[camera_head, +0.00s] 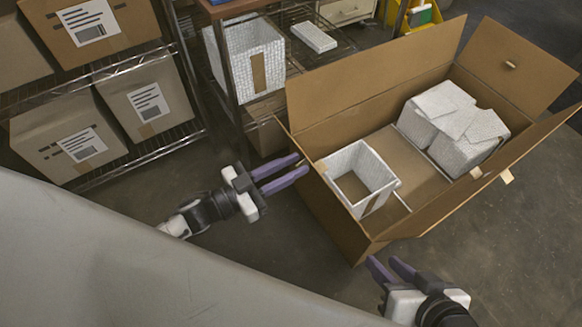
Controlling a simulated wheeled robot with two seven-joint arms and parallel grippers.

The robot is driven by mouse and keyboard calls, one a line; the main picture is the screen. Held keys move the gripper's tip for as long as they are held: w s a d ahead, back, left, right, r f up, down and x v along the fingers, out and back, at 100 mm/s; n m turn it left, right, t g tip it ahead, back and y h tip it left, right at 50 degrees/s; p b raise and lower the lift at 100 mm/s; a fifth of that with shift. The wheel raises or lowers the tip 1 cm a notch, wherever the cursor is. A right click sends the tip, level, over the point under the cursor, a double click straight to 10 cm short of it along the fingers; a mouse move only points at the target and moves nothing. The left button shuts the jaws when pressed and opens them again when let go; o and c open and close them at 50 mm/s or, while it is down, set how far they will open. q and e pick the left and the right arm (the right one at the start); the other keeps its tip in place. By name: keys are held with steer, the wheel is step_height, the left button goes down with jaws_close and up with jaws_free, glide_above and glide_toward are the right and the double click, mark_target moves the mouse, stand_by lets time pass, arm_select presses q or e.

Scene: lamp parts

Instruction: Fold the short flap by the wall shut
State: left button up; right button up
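A large open cardboard box (345,215) stands on the floor at the right. Its short flap at the upper-right end (515,65) stands up, tilted outward. A long flap (370,72) stands up along the back; the front-right long flap (480,185) leans outward. The short flap at the left end (283,128) shows nearly edge-on. I cannot tell which short flap is by the wall. My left gripper (284,174) is open and empty, left of the box and close to its left end. My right gripper (391,268) is open and empty, just in front of the box's near corner.
Inside the box are a white open-topped insert (360,158) and white wrapped blocks (455,150). A wire shelf (150,148) with cardboard cartons stands at the left. A rack with a white bin (232,75) stands behind. Grey floor (500,260) is clear at right.

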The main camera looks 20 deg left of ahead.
arm_select(q)
jaws_close()
stand_by(1.4)
